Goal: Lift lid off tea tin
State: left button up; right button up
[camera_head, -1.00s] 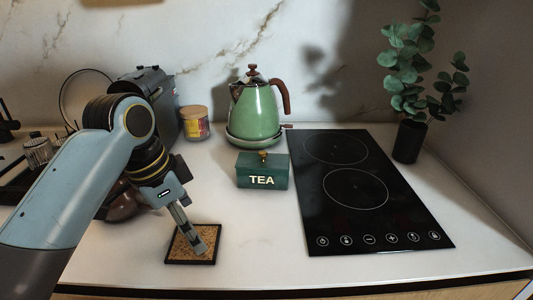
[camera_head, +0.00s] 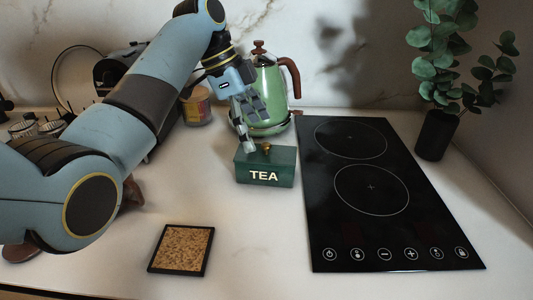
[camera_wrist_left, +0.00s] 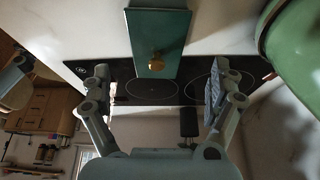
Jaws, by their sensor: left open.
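The green tea tin (camera_head: 265,174) stands upright on the white counter, left of the hob, with "TEA" on its front. Its lid (camera_head: 281,154) is on and has a small brass knob (camera_head: 266,147). In the left wrist view the lid (camera_wrist_left: 172,30) and its knob (camera_wrist_left: 156,63) show at the top, between and beyond the fingers. My left gripper (camera_head: 252,128) is above the tin's back left part, in front of the kettle. Its fingers are spread wide and empty in the left wrist view (camera_wrist_left: 160,85). My right gripper is in neither view.
A green kettle (camera_head: 271,94) stands close behind the tin. The black hob (camera_head: 332,215) lies to the right, a potted plant (camera_head: 437,135) beyond it. A cork-topped square coaster (camera_head: 181,249) lies in front. A jar (camera_head: 196,106) stands back left. The counter between coaster and hob is clear.

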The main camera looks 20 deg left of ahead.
aim_at(262, 144)
pick_arm(q)
jog(key=x, duration=0.4)
jog(key=shift+s+d+f, duration=0.1)
jog(key=shift+s, duration=0.05)
jog(key=c, duration=1.3)
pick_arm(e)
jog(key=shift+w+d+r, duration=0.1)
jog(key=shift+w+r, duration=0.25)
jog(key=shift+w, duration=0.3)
